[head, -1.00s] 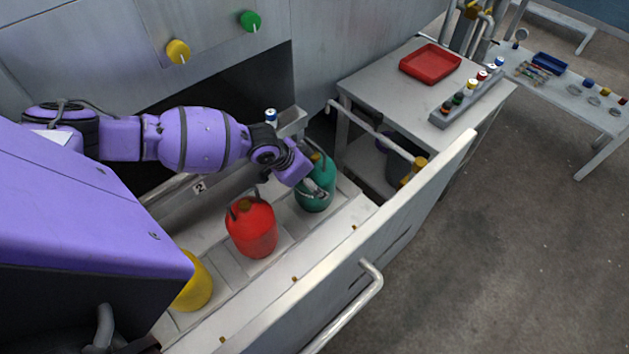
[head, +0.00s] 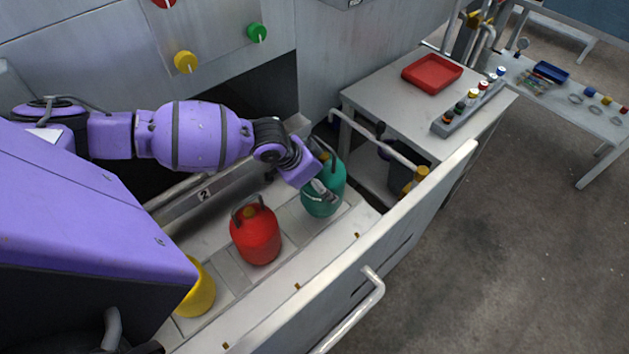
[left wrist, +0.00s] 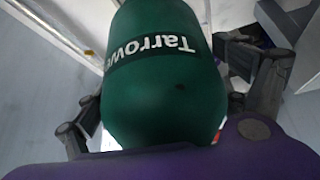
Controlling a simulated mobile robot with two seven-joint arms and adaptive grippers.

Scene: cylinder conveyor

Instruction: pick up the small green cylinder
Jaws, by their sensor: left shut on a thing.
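The small green cylinder (head: 333,174) is at the far end of the row in the head view, with a yellow top part. My left gripper (head: 323,190) is shut on it, with fingers against its side. In the left wrist view the green cylinder (left wrist: 165,85) fills the middle, with a dark label band reading "Tarrow…". Fingers of the left gripper (left wrist: 172,108) are on both sides of it. I cannot tell whether its base is clear of the conveyor (head: 292,222). My right gripper is not in view.
A red cylinder (head: 257,240) stands beside the green one, and a yellow cylinder (head: 199,292) is nearer, partly hidden by my body. A pale wall (head: 400,236) with a handle runs along the conveyor's right side. A table (head: 395,102) with a red tray (head: 432,73) stands beyond.

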